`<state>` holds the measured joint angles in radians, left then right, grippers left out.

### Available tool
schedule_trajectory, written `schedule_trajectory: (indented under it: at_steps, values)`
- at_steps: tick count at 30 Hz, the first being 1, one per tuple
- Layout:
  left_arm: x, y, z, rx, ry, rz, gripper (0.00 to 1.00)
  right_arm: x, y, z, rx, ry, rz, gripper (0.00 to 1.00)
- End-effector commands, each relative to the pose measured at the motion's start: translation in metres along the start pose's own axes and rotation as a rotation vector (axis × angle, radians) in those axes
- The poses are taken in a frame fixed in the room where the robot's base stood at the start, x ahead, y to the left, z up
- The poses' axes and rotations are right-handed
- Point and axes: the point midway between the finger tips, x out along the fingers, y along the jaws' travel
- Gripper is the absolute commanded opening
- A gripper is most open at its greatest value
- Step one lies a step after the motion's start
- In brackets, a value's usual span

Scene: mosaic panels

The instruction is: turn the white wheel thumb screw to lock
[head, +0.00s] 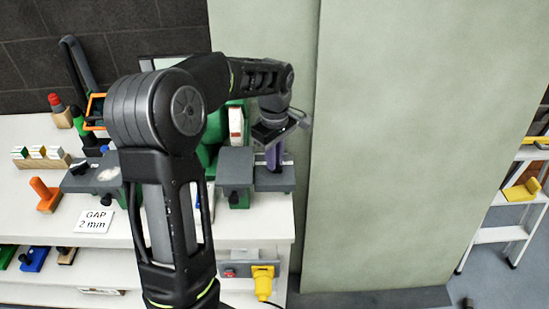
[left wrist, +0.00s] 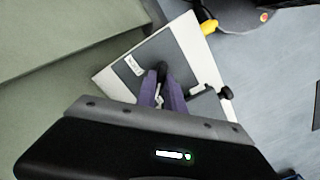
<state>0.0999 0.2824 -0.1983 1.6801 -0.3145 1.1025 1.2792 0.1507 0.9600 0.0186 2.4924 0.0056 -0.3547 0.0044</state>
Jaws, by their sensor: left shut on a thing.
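My left gripper (head: 272,156) reaches down over the grey block (head: 268,180) at the right end of the bench. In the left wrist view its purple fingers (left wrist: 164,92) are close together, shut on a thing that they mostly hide. A small white sliver and a dark rounded piece show between the fingers. I cannot make out the white wheel thumb screw for certain. The grey plate (left wrist: 140,80) with a small white label lies below the fingers. A black knob (left wrist: 226,93) sticks out to their right. My right gripper is not in view.
Another grey clamp block (head: 235,168) stands just left of the gripper. A "GAP 2 mm" card (head: 94,220) and an orange piece (head: 45,193) lie on the bench at left. A green panel (head: 350,150) stands close at right. A yellow part (head: 263,280) sits below.

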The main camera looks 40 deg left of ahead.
Motion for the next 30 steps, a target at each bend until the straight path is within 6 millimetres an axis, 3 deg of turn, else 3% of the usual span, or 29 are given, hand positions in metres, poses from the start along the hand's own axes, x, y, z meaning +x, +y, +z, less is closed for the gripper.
schedule_trajectory:
  at_steps: [20, 30]
  values:
    - [-0.0004, 0.0002, 0.0000, 0.019, 0.000, 0.001, 0.00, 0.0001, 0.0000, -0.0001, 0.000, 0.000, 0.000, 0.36]
    - [-0.0004, 0.0003, -0.0002, 0.168, 0.001, 0.001, 0.00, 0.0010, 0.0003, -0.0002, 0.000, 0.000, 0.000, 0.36]
